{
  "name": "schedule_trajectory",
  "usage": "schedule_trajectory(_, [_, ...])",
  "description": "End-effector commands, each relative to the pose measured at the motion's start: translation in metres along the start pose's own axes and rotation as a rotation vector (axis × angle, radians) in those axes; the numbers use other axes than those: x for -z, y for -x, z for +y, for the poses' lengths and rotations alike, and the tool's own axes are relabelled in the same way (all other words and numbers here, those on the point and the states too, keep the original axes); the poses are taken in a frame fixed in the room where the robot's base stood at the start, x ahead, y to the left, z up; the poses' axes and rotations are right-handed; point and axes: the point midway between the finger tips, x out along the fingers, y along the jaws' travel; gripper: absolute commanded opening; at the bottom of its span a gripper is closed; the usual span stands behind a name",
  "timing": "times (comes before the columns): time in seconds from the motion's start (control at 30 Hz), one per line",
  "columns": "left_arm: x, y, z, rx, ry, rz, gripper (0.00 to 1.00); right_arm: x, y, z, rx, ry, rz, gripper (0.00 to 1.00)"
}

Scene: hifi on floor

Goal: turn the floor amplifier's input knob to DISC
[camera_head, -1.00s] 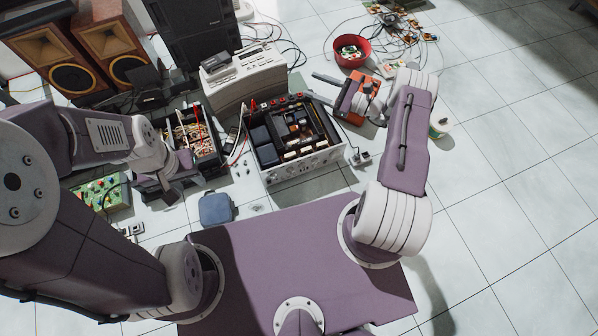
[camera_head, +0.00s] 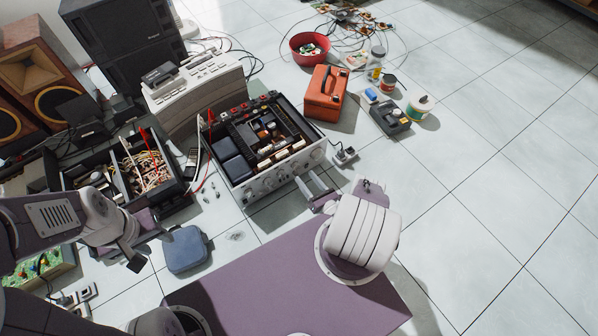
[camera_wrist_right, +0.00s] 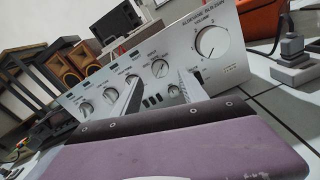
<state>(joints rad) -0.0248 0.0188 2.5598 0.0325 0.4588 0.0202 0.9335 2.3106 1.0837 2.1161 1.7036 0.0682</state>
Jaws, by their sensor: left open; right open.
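The amplifier (camera_head: 262,150) sits on the floor with its top open and its silver front panel facing my right arm. In the right wrist view the panel (camera_wrist_right: 105,78) carries a large volume knob (camera_wrist_right: 212,41) at the right and several smaller knobs, one (camera_wrist_right: 160,68) showing between my fingers. My left gripper (camera_head: 130,252) is open beside the blue case.
The blue case (camera_head: 186,249) lies on the floor left of my base. A crate of cables (camera_head: 170,193) and a cream device (camera_head: 195,95) stand left of and behind the amplifier. An orange toolbox (camera_head: 325,93) and a plug (camera_head: 344,152) are to its right. Floor at right is clear.

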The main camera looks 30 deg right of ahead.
Motion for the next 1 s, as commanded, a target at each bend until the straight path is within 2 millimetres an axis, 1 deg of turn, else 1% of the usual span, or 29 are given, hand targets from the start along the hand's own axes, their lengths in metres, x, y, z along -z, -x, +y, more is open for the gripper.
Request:
schedule_trajectory(0.03, [-0.001, -0.007, 0.000, 0.000, 0.000, 0.000, 0.40, 0.004, -0.011, 0.002, -0.009, 0.002, 0.001, 0.50])
schedule_trajectory(0.1, [-0.001, -0.012, 0.000, 0.000, 0.000, 0.000, 0.40, 0.004, -0.024, 0.001, -0.008, 0.003, 0.001, 0.50])
schedule_trajectory(0.2, [-0.002, -0.018, 0.000, 0.000, 0.000, 0.000, 0.40, 0.004, -0.040, 0.001, -0.006, 0.003, 0.000, 0.50])
schedule_trajectory(0.3, [-0.002, -0.021, 0.000, 0.000, 0.000, 0.000, 0.40, 0.002, -0.051, 0.000, -0.003, 0.001, 0.000, 0.50])
schedule_trajectory(0.4, [-0.002, -0.021, 0.000, 0.000, 0.000, 0.000, 0.40, 0.001, -0.056, 0.000, -0.001, 0.001, 0.000, 0.50])
schedule_trajectory(0.63, [-0.002, -0.021, 0.000, 0.000, 0.000, 0.000, 0.40, 0.000, -0.056, 0.000, 0.000, 0.000, 0.000, 0.50])
schedule_trajectory(0.67, [-0.002, -0.021, 0.000, 0.000, 0.000, 0.000, 0.40, 0.000, -0.056, 0.000, 0.000, 0.000, 0.000, 0.42])
schedule_trajectory(0.7, [-0.002, -0.021, 0.000, 0.000, 0.000, 0.000, 0.40, 0.000, -0.056, 0.000, 0.000, 0.000, 0.000, 0.31])
schedule_trajectory(0.77, [-0.002, -0.021, 0.000, 0.000, 0.000, -0.001, 0.40, 0.000, -0.056, 0.000, 0.000, 0.000, 0.000, 0.14])
schedule_trajectory(0.8, [-0.002, -0.021, 0.000, 0.000, 0.000, -0.001, 0.40, 0.000, -0.056, 0.000, 0.000, 0.000, 0.000, 0.03])
schedule_trajectory(0.83, [-0.002, -0.021, 0.000, 0.000, 0.000, -0.001, 0.40, 0.000, -0.056, 0.000, 0.000, 0.000, 0.000, 0.00])
schedule_trajectory(1.0, [-0.002, -0.020, 0.000, 0.000, 0.000, -0.001, 0.40, 0.000, -0.056, 0.000, -0.001, 0.005, 0.000, 0.00])
